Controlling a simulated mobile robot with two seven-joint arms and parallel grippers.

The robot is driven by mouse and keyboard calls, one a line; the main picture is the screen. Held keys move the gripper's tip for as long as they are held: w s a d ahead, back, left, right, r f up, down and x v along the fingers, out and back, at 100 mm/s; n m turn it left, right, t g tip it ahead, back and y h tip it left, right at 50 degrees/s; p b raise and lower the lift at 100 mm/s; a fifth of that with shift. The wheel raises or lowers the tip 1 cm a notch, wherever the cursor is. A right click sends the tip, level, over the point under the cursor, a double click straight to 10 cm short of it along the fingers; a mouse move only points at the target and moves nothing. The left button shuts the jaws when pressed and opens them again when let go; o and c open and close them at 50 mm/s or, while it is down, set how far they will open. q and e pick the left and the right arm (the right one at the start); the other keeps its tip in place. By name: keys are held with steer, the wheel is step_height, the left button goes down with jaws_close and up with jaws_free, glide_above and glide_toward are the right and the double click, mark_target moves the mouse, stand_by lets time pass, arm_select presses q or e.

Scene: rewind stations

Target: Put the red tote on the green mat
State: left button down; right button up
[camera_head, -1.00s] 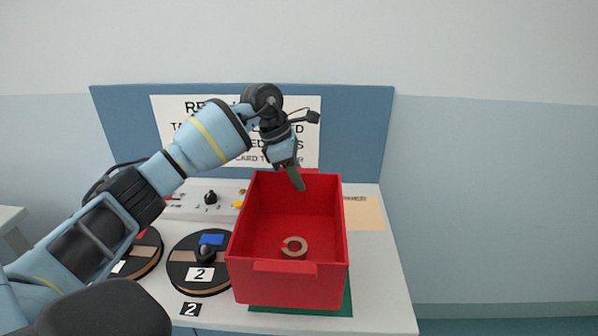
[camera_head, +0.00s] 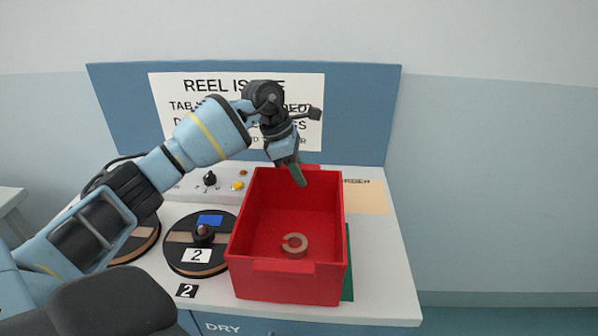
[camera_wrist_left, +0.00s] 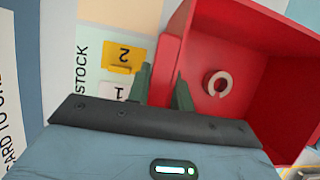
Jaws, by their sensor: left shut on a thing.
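The red tote (camera_head: 265,267) is an open box, roughly upright, at the right part of the counter. A brown ring with a gap (camera_head: 295,246) lies inside on its floor; it also shows in the left wrist view (camera_wrist_left: 217,83). The green mat (camera_head: 348,262) is mostly hidden behind the tote, with only a strip at the tote's right side visible. I cannot tell whether the tote's base touches it. My left gripper (camera_head: 298,177) is shut on the tote's far wall; in the left wrist view (camera_wrist_left: 163,88) its fingers straddle that wall. My right gripper is out of view.
A dark reel (camera_head: 183,258) with a "2" label is close to the tote's left side, with another reel (camera_head: 138,246) farther left. A panel with knobs (camera_head: 210,180) and a lettered back board (camera_head: 360,115) stand behind. The counter's right edge (camera_head: 405,270) is clear.

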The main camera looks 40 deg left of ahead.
arm_select(q)
steer(key=shift+f, duration=0.45)
steer(key=c, duration=1.2)
jaws_free()
steer(key=shift+o, duration=0.2)
steer(key=shift+f, duration=0.1)
steer(key=shift+v, duration=4)
